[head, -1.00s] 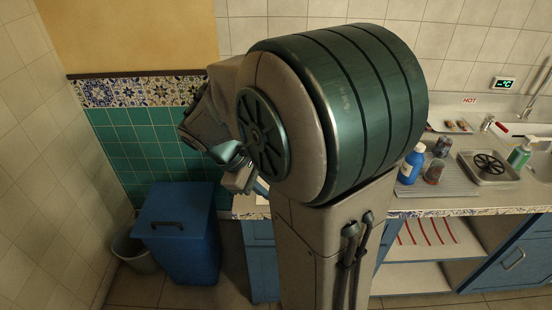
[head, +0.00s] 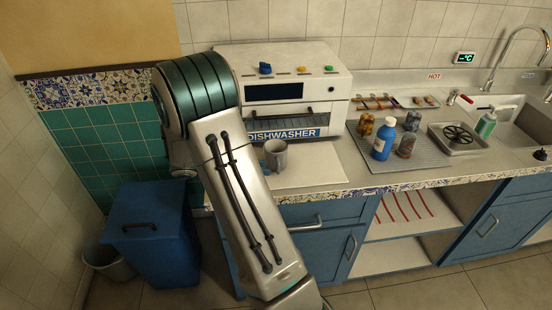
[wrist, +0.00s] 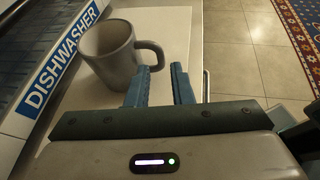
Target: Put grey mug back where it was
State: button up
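The grey mug (head: 276,155) stands upright on a pale board in front of the dishwasher. In the wrist view the mug (wrist: 108,55) is just ahead and to the left of my gripper (wrist: 164,76), with its handle turned towards the fingers. My gripper is open, with a clear gap between its two blue fingers. The left fingertip is close to the handle; I cannot tell whether they touch. In the head view my arm hides most of the gripper.
The white dishwasher (head: 290,90) stands behind the mug. To the right, a ribbed drainer mat (head: 432,158) holds a blue bottle (head: 383,140) and jars. A tray with a black rack (head: 457,138) and the sink (head: 525,125) lie farther right. A blue bin (head: 150,245) stands on the floor at left.

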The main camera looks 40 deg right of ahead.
aim_at(284, 178)
jog(key=x, duration=0.8)
grip_shut()
